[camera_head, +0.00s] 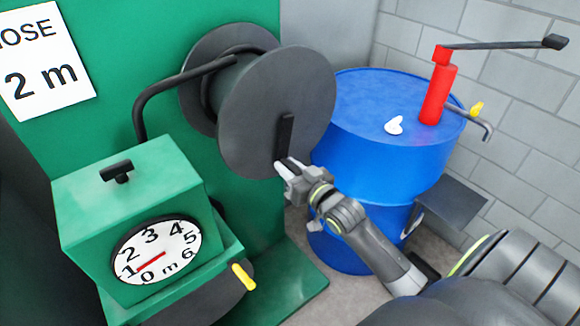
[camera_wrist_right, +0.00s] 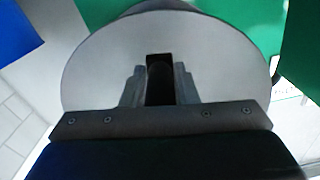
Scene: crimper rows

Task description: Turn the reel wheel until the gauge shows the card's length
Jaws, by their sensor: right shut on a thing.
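The reel wheel (camera_head: 270,95) is a large dark grey disc on the green panel, and it fills much of the right wrist view (camera_wrist_right: 215,55). A black bar-shaped handle (camera_head: 286,130) stands out on its face. My right gripper (camera_head: 284,165) is shut on the handle's lower end; the dark handle (camera_wrist_right: 160,82) shows between its fingers. The round white gauge (camera_head: 165,240) is marked 0 to 6 m. Its red needle points lower left, close to the 1. The white card (camera_head: 45,60) reads "2 m" under a cut-off word ending in "OSE". My left gripper is not in view.
A blue drum (camera_head: 375,165) stands right of the reel, with a red hand pump (camera_head: 438,95) and a small white thing (camera_head: 394,125) on top. A black hose (camera_head: 150,95) runs from the reel towards the green gauge box (camera_head: 125,185). A yellow-tipped lever (camera_head: 243,276) sticks out below.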

